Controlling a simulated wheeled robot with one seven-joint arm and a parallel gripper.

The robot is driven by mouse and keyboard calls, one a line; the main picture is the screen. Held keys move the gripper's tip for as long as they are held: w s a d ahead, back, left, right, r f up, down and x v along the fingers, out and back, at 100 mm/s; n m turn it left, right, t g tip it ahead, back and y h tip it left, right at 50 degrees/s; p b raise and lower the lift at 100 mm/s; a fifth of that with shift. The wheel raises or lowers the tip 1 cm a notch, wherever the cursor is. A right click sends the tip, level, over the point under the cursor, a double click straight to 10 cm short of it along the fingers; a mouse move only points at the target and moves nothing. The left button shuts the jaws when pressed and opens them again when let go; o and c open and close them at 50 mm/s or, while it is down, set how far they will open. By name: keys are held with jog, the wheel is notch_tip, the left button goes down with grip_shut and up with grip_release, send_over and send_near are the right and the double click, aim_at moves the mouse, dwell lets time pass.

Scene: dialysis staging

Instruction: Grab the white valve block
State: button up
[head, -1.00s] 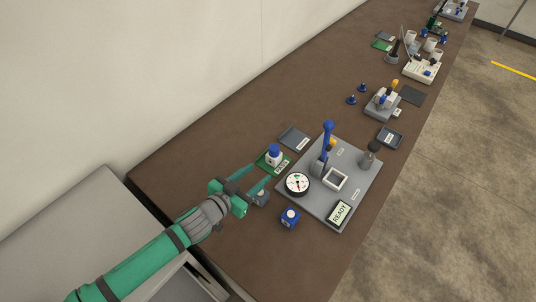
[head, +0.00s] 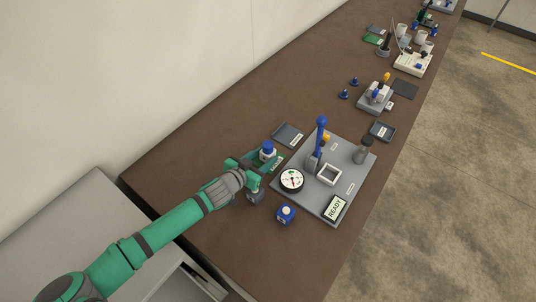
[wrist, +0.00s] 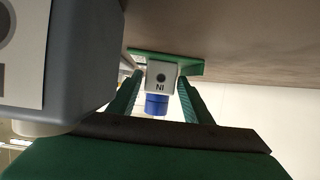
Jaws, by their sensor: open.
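The white valve block (head: 267,155) with a blue cap stands on a green pad (head: 278,166) near the left end of the bench. In the wrist view, which looks upside down, the block (wrist: 161,75) shows an IN label, with its blue cap (wrist: 157,104) pointing down in the picture. My gripper (head: 261,164) is open around the block, one finger on each side. In the wrist view small gaps seem to show beside the block; whether either finger touches it I cannot tell.
A grey block (head: 255,197) stands close beside my gripper and looms large at left in the wrist view (wrist: 75,60). A blue block (head: 285,214) stands nearer the front. The grey panel (head: 352,176) carries a gauge, blue lever and READY sign. A dark tray (head: 288,135) lies behind.

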aim_at(264, 157)
jog(key=shift+x, duration=1.55)
jog(key=shift+s, duration=0.1)
jog(key=shift+c, duration=0.3)
jog(key=c, duration=0.8)
jog(key=shift+r, duration=0.1)
jog(key=shift+c, duration=0.2)
jog(key=shift+r, duration=0.1)
